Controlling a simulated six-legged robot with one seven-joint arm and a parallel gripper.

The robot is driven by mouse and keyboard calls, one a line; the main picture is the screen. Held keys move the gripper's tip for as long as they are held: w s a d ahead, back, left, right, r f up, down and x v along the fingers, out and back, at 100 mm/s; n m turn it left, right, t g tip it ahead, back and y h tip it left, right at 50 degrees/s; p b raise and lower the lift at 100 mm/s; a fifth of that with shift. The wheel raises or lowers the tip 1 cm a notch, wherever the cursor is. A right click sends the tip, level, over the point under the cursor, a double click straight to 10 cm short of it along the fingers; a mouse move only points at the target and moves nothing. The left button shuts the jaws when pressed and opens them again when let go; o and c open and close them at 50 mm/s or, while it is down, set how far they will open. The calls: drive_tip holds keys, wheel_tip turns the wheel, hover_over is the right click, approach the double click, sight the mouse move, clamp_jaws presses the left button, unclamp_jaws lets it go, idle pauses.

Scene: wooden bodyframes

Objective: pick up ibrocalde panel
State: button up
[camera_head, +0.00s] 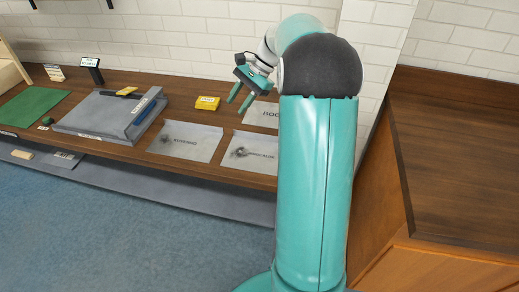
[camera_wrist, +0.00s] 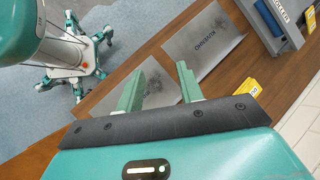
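The ibrocalde panel seems to be the thin grey sheet (camera_head: 254,156) at the front right of the wooden bench in the head view. It has a dark smudge, and its small label is hard to read. My gripper (camera_head: 240,102) is above and behind it, open and empty, fingers pointing down to the left. In the wrist view, my gripper's two fingers (camera_wrist: 160,69) stand apart.
A similar labelled panel (camera_head: 187,141) lies to the left; it also shows in the wrist view (camera_wrist: 205,40). Another sheet (camera_head: 262,113) lies behind, partly hidden by my arm. A wooden cabinet (camera_head: 460,190) stands right.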

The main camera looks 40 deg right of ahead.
drive_tip(key=d+f+m+t+y, duration=0.2)
drive_tip(key=d+f+m+y, duration=0.15)
drive_tip(key=d+f, duration=0.55)
drive_tip(key=m+t+y, duration=0.1)
drive_tip(key=m+t, duration=0.2)
drive_tip(key=m, duration=0.2)
approach(265, 140)
drive_tip(key=shift+n, duration=0.25)
drive_tip(key=d+r, duration=0.2)
drive_tip(key=r, duration=0.1)
drive_tip(key=d+r, duration=0.1)
drive_tip(key=r, duration=0.1)
drive_tip(key=shift+s+r, duration=0.15)
drive_tip(key=shift+s, duration=0.15)
drive_tip(key=shift+d+f, duration=0.1)
drive_tip(key=shift+f, duration=0.15)
drive_tip(key=x, duration=1.3)
drive_tip(key=shift+s+a+f, duration=0.1)
drive_tip(key=shift+a+f, duration=0.05)
drive_tip(key=shift+a, duration=0.05)
drive_tip(key=shift+c, duration=0.5)
clamp_jaws()
